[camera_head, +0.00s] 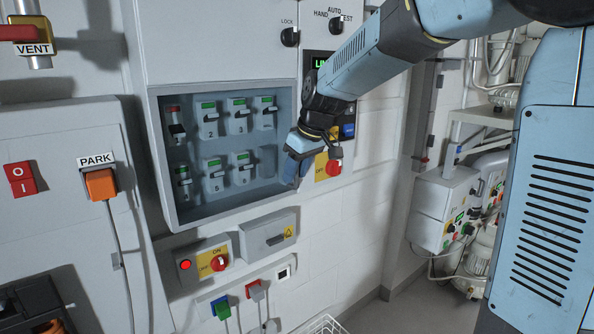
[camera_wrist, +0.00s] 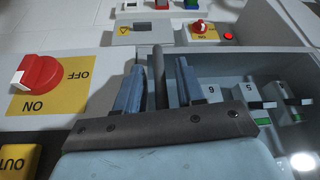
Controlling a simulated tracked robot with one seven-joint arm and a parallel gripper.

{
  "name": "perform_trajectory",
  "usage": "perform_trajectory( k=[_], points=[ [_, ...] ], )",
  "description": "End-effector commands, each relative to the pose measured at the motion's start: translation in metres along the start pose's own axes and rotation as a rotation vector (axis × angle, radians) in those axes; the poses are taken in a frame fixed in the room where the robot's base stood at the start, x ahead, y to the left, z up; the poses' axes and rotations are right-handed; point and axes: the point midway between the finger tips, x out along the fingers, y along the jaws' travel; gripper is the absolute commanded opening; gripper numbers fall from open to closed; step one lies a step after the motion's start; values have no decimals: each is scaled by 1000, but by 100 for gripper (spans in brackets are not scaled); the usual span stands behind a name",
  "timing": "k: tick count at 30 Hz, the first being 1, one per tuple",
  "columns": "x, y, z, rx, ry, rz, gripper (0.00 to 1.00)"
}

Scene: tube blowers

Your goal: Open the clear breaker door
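The breaker box (camera_head: 222,211) is a recessed grey frame on the wall, with several numbered breakers inside. The clear door is hard to make out against it, and I cannot tell its angle. My gripper (camera_head: 291,170) is at the box's right edge. In the wrist view my gripper (camera_wrist: 158,66) has its two blue fingers apart, one on each side of a dark upright bar (camera_wrist: 158,82). Gaps show between bar and fingers. I cannot tell whether the bar is the door's handle. The breakers (camera_wrist: 262,104) show right of the fingers there.
A red rotary switch (camera_head: 333,168) on a yellow plate is just right of my gripper; it shows in the wrist view too (camera_wrist: 38,76). Below the box are a red ON knob (camera_head: 219,263) and a grey latch box (camera_head: 268,236). Floor (camera_head: 385,315) is clear at lower right.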

Motion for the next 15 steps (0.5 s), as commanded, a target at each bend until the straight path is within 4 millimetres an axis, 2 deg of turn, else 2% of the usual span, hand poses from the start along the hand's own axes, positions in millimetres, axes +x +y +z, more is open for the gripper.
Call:
perform_trajectory(
  k=[5,15],
  points=[
    [0,0,0,0,0,0,37],
    [-1,1,0,1,0,1,5]
  ],
)
